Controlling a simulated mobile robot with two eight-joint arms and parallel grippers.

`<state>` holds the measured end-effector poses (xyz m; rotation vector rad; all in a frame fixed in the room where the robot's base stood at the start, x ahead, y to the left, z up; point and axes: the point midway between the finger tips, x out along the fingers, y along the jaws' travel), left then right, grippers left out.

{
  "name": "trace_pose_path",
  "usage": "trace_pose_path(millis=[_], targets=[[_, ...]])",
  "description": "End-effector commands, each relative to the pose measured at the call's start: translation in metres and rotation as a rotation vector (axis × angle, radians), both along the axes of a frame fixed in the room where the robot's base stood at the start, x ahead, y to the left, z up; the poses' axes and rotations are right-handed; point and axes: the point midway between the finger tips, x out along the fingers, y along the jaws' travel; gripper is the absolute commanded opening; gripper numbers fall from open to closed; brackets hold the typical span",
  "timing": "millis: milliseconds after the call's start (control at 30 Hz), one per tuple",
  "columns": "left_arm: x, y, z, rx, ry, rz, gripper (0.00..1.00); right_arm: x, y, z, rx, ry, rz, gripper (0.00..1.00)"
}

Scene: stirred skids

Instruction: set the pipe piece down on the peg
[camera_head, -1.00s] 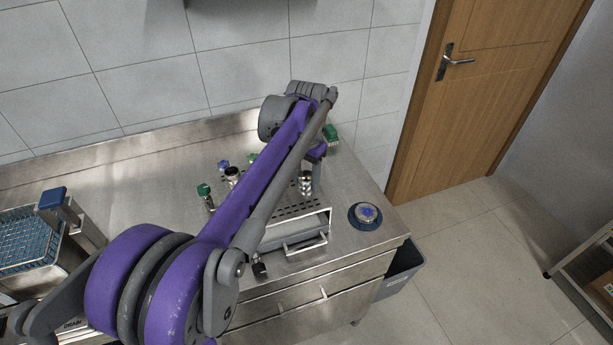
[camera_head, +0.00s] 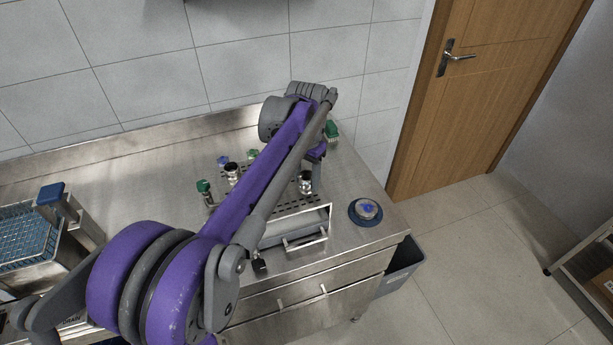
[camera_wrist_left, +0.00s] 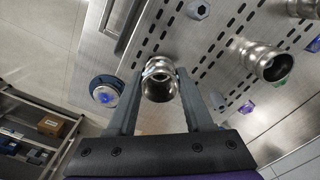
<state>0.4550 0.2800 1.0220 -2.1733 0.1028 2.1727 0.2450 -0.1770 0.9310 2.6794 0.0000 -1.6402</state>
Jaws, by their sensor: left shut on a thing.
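My left gripper (camera_wrist_left: 158,88) is shut on a shiny metal pipe piece (camera_wrist_left: 158,80), whose open end faces the wrist camera. In the head view the held pipe piece (camera_head: 305,183) shows over the perforated plate, just right of my purple arm. I cannot tell whether it touches the plate. A small hexagonal peg-like stub (camera_wrist_left: 198,9) stands on the perforated plate in the wrist view, apart from the held piece. I cannot tell which peg the task means. My right gripper is not in view.
A round blue-based object (camera_head: 366,212) sits on the steel counter right of the plate. Another metal fitting (camera_wrist_left: 264,60) stands on the plate. Green-topped (camera_head: 204,187) and blue-topped parts stand left of my arm. A blue wire basket (camera_head: 25,240) is at far left.

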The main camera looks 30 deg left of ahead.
Motion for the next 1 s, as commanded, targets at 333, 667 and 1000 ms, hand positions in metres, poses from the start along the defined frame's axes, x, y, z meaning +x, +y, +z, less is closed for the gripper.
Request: trace_pose_path(millis=[333, 667, 1000], targets=[[0.000, 0.000, 0.000, 0.000, 0.000, 0.000, 0.00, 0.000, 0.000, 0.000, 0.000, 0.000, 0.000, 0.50], [0.000, 0.000, -0.009, 0.000, 0.000, 0.000, 0.00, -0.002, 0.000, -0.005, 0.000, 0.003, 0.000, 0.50], [0.000, 0.000, -0.012, 0.000, 0.000, 0.000, 0.00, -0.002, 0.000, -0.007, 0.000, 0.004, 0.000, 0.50]])
